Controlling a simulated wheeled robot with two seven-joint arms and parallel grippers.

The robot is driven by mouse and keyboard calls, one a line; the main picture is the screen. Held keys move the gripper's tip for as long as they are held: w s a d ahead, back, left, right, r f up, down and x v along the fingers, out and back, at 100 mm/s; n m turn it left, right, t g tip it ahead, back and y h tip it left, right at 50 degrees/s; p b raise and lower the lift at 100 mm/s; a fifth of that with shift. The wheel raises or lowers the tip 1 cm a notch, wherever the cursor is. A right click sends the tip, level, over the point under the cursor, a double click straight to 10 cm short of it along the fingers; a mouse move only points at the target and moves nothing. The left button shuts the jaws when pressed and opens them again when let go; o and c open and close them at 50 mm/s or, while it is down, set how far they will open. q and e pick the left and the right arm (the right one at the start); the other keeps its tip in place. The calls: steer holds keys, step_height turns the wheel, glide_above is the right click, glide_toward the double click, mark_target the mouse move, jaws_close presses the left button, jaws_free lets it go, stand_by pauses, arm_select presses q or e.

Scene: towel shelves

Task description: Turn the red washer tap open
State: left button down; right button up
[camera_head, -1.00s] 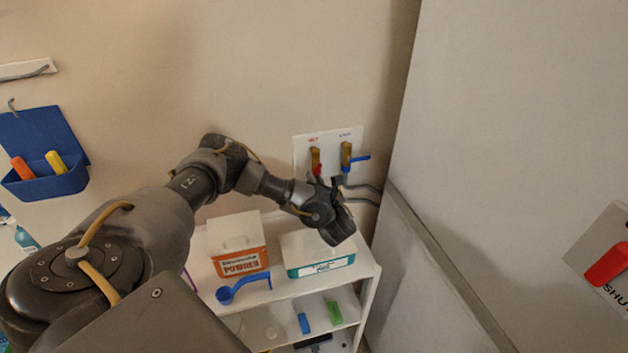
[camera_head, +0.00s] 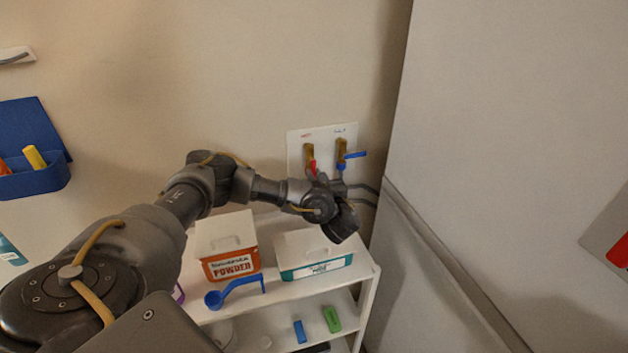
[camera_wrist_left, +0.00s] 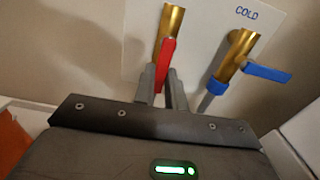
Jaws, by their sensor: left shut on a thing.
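The red washer tap (camera_head: 311,166) is a brass tap with a red lever on the left of a white wall plate (camera_head: 322,134). In the left wrist view the red lever (camera_wrist_left: 165,62) hangs down from the brass body, slightly slanted. The lever's lowest tip is hidden between the fingers. My right gripper is not in view.
The cold tap with a blue lever (camera_head: 354,155) is close on the right, its lever pointing right. Below stands a white shelf (camera_head: 366,290) with a powder box (camera_head: 230,262), a teal-banded box (camera_head: 318,266) and a blue scoop (camera_head: 238,288). A large pale panel (camera_head: 500,150) rises on the right.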

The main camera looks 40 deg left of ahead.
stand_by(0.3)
arm_select(q)
steer(key=c, duration=1.4)
jaws_free()
steer(key=shift+c, duration=0.2)
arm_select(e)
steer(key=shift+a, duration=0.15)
